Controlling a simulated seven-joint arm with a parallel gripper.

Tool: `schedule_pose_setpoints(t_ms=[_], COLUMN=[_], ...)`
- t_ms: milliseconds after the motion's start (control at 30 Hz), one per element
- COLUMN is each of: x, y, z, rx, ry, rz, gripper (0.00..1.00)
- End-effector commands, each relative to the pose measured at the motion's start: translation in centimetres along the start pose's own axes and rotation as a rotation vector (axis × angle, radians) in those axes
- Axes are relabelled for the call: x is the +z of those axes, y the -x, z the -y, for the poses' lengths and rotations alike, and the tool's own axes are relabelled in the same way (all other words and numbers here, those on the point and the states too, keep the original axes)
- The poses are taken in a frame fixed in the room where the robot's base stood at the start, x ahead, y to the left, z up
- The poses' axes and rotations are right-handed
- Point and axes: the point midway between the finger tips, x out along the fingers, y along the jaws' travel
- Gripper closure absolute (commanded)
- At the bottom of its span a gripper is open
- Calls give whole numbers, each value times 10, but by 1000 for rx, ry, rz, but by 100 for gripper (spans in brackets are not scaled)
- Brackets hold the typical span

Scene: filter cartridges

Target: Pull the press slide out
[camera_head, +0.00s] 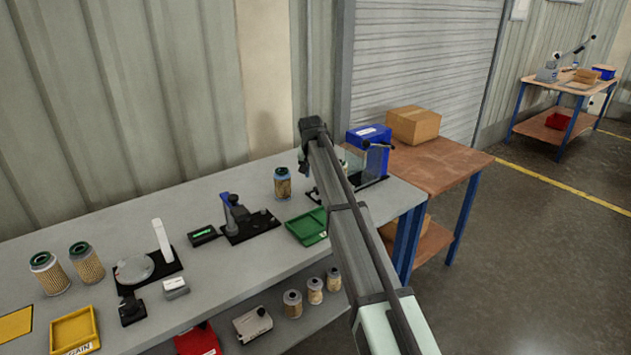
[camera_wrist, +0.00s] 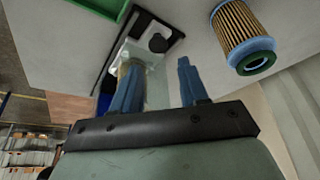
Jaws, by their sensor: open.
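The press station (camera_head: 374,182) stands at the far right end of the bench, on a black base with a clear guard, partly hidden behind my arm. In the wrist view its black base (camera_wrist: 118,57) carries a white slide block (camera_wrist: 149,50) with a black knob (camera_wrist: 158,43). A tan cartridge seems to stand at the white block, mostly hidden by one finger. My gripper (camera_wrist: 160,65) is open, its two blue fingers apart beside the white block. I cannot tell whether a finger touches it. In the head view my gripper (camera_head: 304,170) hangs just left of the press.
A blue-rimmed cartridge (camera_head: 282,185) stands close left of my gripper; it also shows in the wrist view (camera_wrist: 243,30). A green tray (camera_head: 308,228) lies in front. A blue bin (camera_head: 368,136) and cardboard box (camera_head: 414,125) are beyond. Another black-based fixture (camera_head: 250,228) stands left.

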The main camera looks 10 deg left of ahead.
Motion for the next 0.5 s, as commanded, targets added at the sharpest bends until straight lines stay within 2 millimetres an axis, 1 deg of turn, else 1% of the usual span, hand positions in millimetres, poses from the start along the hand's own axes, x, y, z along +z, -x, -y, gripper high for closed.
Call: schedule_pose_setpoints(t_ms=[33,200,400,500], x=[0,0,1,1], y=[10,36,52,55], z=[0,1,1,1], rx=[-1,-1,-1,-1], ry=[0,0,1,1], rz=[-2,-1,1,1], gripper=[56,56,56,56])
